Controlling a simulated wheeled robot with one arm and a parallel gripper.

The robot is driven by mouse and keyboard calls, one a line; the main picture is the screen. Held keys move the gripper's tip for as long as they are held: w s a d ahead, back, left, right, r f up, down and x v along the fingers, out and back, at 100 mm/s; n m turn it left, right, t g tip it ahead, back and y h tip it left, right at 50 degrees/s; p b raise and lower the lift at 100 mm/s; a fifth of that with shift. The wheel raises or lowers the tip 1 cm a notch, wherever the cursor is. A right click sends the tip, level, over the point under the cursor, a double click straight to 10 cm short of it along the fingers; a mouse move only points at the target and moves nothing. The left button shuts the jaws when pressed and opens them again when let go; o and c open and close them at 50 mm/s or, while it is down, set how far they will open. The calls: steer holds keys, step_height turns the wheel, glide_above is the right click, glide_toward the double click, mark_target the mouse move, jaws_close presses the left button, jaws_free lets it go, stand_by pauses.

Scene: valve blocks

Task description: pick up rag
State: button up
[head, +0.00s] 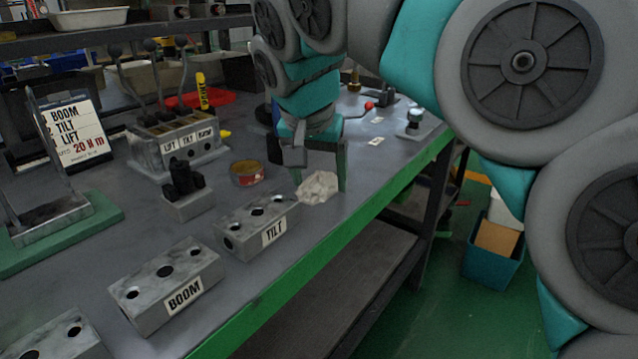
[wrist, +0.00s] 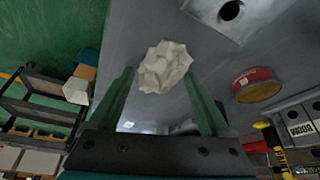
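The rag (head: 317,187) is a crumpled off-white cloth on the grey bench top, close to the right end of the TILT block (head: 256,226). My gripper (head: 322,184) is above and around it, pointing down, with its two green fingers apart. In the wrist view the rag (wrist: 165,67) lies between and just beyond the fingertips of my gripper (wrist: 160,75). I cannot tell whether the fingertips touch the bench.
The BOOM block (head: 166,284) stands nearer on the bench (head: 290,245). A round tin (head: 247,173) and a dark valve piece (head: 185,187) are left of the rag. A lever block (head: 176,143) stands behind. The bench's green front edge (head: 385,200) runs close on the right.

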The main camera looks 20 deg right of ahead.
mark_target(318, 174)
steer(key=c, duration=0.9)
steer(key=shift+r, duration=0.1)
steer(key=shift+r, duration=1.6)
steer(key=s+d, duration=0.2)
steer(key=s, duration=0.3)
steer(key=s+d+r+b, duration=0.1)
steer(key=s+d, duration=0.1)
steer(key=s, duration=0.3)
steer(key=s+d, duration=0.2)
steer(key=s, duration=0.3)
steer(key=shift+r+b, duration=0.3)
